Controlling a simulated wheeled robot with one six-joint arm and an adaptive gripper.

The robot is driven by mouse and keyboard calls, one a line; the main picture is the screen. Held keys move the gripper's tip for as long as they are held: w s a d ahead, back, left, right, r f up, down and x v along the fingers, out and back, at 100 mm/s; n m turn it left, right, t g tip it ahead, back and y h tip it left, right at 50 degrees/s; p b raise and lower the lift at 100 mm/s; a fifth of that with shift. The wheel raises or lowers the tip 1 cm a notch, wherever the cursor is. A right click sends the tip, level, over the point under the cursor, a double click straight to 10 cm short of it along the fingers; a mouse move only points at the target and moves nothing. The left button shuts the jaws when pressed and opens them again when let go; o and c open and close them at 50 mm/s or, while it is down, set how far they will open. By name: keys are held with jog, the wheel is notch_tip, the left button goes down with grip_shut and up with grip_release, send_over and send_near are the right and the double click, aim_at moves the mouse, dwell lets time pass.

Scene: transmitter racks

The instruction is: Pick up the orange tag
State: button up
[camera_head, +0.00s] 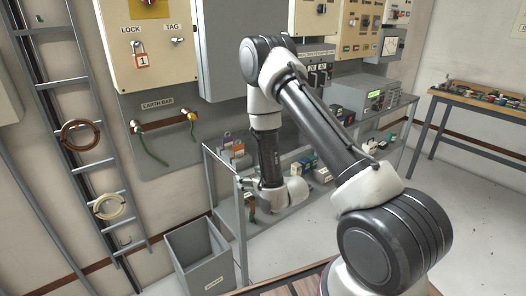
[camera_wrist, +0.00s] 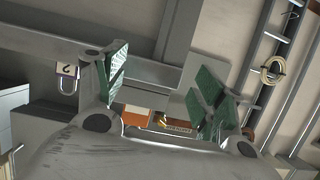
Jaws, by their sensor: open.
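In the wrist view an orange tag (camera_wrist: 137,113) with a pale strip shows low between the two green-padded fingers of my gripper (camera_wrist: 160,88). The fingers are spread apart and the tag does not appear gripped; its lower part is hidden by the gripper body. In the head view a small orange item (camera_head: 238,148), likely this tag, is at the left end of the grey bench. My gripper (camera_head: 243,186) shows there below it, at the bench's left end, small and partly hard to make out.
A padlock marked 2 (camera_wrist: 67,80) is just left of the fingers in the wrist view. A brass-coloured item (camera_wrist: 165,121) is beside the tag. A ladder (camera_head: 85,125) leans at left; a wall padlock (camera_head: 141,60) hangs above.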

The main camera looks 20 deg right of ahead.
aim_at(239, 149)
jog(key=r+t, duration=0.1)
jog(key=r, duration=0.1)
jog(key=w+r+t, duration=0.1)
jog(key=r, duration=0.2)
jog(key=r+t, duration=0.1)
jog(key=r, duration=0.2)
jog(key=shift+w+d+t+y, duration=0.3)
jog(key=shift+w+t+y, duration=0.1)
jog(key=x, duration=0.7)
jog(key=shift+w, duration=0.3)
jog(key=shift+a, duration=0.1)
jog(key=shift+c, duration=0.2)
jog(key=c, duration=0.9)
